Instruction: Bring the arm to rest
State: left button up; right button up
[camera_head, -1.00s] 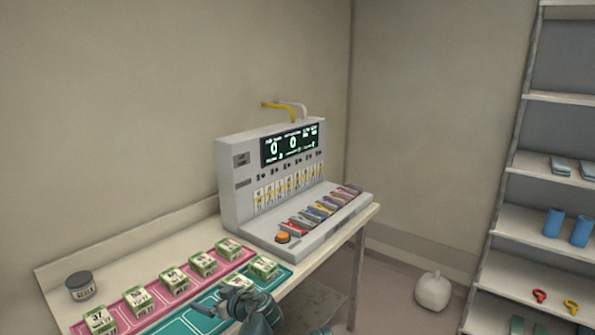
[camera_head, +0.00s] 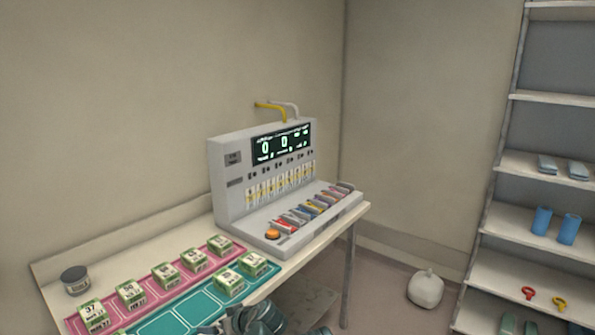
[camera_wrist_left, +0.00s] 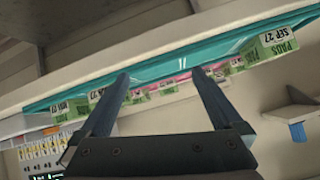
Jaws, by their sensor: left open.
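My left gripper (camera_head: 212,328) is at the bottom edge of the head view, in front of the table's near side and partly cut off. In the left wrist view its two fingers (camera_wrist_left: 160,76) are apart with nothing between them. Two green-and-white boxes, a nearer one (camera_head: 228,282) and a farther one (camera_head: 253,264), stand on the teal mat (camera_head: 170,323), clear of the gripper. A row of several similar boxes stands on the pink mat (camera_head: 207,250) behind. My right gripper is not in view.
A grey console (camera_head: 222,200) with a lit display and an orange button (camera_head: 272,234) stands on the table (camera_head: 50,270). A dark jar (camera_head: 75,280) is at the left. A white jug (camera_head: 426,288) stands on the floor by a shelf rack (camera_head: 508,165).

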pick_arm(q)
jog(key=s+d+f+m+g+h, duration=0.3)
jog(key=s+d+m, duration=0.2)
jog(key=s+d, duration=0.2)
jog(key=s+d+f+m+g+h+p, duration=0.1)
jog(key=s+d+f+m+g+h, duration=0.2)
jog(key=s+d+m, duration=0.3)
jog(key=s+d+f+h, duration=0.1)
jog(key=s, duration=0.3)
jog(key=shift+s+d+f+m, duration=0.2)
jog(key=shift+s+d+m, duration=0.05)
jog(key=shift+m, duration=0.05)
